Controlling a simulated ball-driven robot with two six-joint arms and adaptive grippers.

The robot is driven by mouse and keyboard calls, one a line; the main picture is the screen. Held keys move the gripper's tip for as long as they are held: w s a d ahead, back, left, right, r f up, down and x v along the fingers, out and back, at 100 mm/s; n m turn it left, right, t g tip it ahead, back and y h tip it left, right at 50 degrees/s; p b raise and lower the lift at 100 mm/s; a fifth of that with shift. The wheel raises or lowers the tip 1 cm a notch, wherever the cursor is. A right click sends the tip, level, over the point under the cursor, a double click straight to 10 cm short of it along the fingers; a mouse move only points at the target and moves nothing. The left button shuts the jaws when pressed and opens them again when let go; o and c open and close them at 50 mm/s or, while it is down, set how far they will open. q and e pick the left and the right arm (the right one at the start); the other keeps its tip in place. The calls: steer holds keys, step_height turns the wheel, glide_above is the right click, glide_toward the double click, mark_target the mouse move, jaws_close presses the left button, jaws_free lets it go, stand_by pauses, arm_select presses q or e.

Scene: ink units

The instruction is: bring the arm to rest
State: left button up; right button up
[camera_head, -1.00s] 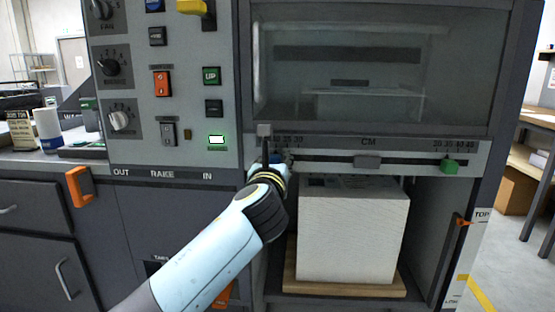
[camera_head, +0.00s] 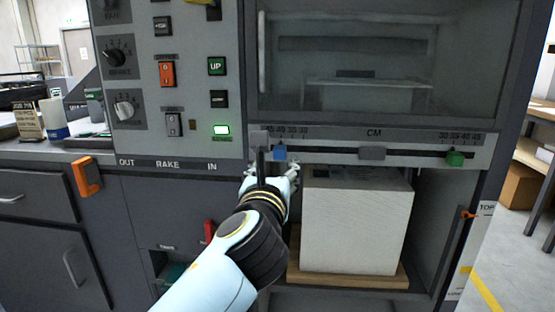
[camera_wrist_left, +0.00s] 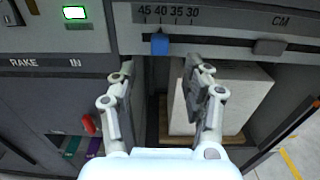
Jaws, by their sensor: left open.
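My left gripper (camera_head: 272,176) is open and empty in front of the grey machine, just below the scale rail (camera_head: 330,150). In the left wrist view its two fingers (camera_wrist_left: 158,72) stand apart with nothing between them. A blue slider (camera_head: 280,153) sits on the rail just above the fingers; it also shows in the left wrist view (camera_wrist_left: 160,44), apart from the fingertips. My left arm reaches up from the bottom of the head view. My right gripper is not in view.
A white paper stack (camera_head: 356,225) stands on a wooden board (camera_head: 345,278) in the bay right of the gripper. A grey slider (camera_head: 372,153) and green slider (camera_head: 455,158) are farther right. A red lever (camera_head: 209,231) and orange handle (camera_head: 87,176) lie left.

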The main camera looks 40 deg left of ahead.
arm_select(q)
steer(key=shift+v, duration=1.2)
steer(key=s+d+f+n+g+h, duration=0.15)
steer(key=s+f, duration=0.25)
steer(key=f, duration=0.9)
steer(key=s+f+n+g+h, duration=0.2)
steer(key=s+f+g, duration=0.15)
steer(key=f, duration=0.95)
steer(key=s+d+f+n+g+h, duration=0.15)
steer(key=s+f, duration=0.25)
steer(key=f, duration=0.9)
steer(key=s+f+n+g+h, duration=0.1)
steer(key=s+f+n+g, duration=0.1)
steer(key=s+f+n, duration=0.4)
steer(key=s+a+f+n+g+h, duration=0.1)
steer(key=s+f+n+g, duration=0.2)
steer(key=s, duration=1.4)
steer(key=s+f+n+g+h, duration=0.1)
steer(key=s+f+n+g, duration=0.2)
steer(key=s+f+n, duration=0.6)
steer(key=s+n, duration=0.2)
steer(key=n, duration=0.4)
steer(key=shift+s+a+f+n, duration=0.2)
steer(key=shift+a+n, duration=0.1)
steer(key=shift+a, duration=0.1)
